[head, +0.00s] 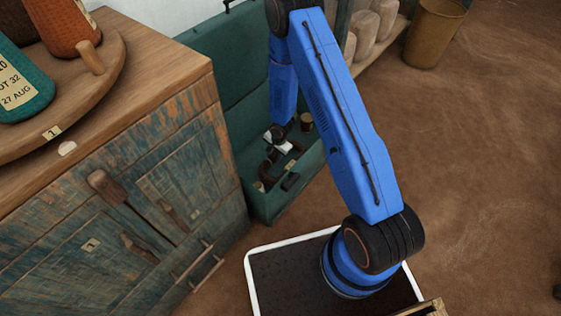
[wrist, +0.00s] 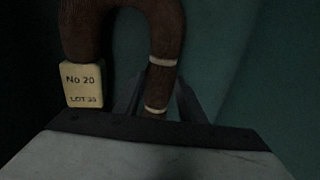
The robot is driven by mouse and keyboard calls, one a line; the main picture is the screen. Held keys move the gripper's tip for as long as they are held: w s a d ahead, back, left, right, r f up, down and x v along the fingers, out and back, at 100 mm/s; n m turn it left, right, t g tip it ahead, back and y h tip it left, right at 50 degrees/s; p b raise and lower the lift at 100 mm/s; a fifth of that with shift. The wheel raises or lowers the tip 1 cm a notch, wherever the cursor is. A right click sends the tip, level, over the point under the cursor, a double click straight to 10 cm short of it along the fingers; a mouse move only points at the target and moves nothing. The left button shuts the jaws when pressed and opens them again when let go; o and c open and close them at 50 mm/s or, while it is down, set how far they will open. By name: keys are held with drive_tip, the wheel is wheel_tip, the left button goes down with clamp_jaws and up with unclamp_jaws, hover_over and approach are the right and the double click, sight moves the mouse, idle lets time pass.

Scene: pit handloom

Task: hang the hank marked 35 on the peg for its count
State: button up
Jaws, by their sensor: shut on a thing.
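A dark brown hank (wrist: 165,40) loops in front of my gripper in the wrist view, with pale bands around one strand. Its cream tag (wrist: 82,85) reads "No 20", with a lot line below that is hard to read. My gripper (wrist: 156,98) is shut on the banded strand. In the head view my gripper (head: 279,141) reaches down into an open teal chest, where part of the brown hank (head: 268,170) shows by the jaws. I see no tag reading 35. No peg marked with a count can be made out.
The teal chest (head: 262,205) has its lid raised behind my arm. A wooden cabinet (head: 190,110) stands close on the left, bearing a round board (head: 112,75) with a teal labelled object (head: 25,85). A bucket (head: 433,32) stands at the back.

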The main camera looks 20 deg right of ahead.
drive_tip(key=shift+f, duration=0.2)
drive_tip(key=s+d, duration=0.2)
drive_tip(key=s, duration=0.1)
drive_tip(key=shift+s+d, duration=0.2)
drive_tip(key=shift+d, duration=0.05)
drive_tip(key=shift+w+a+f, duration=0.1)
drive_tip(key=shift+f, duration=0.4)
drive_tip(key=o, duration=1.2)
drive_tip(key=shift+c, duration=0.2)
wheel_tip(320, 180, up, 17)
drive_tip(key=s+d, duration=0.2)
drive_tip(key=shift+s+d, duration=0.25)
drive_tip(key=shift+s, duration=0.05)
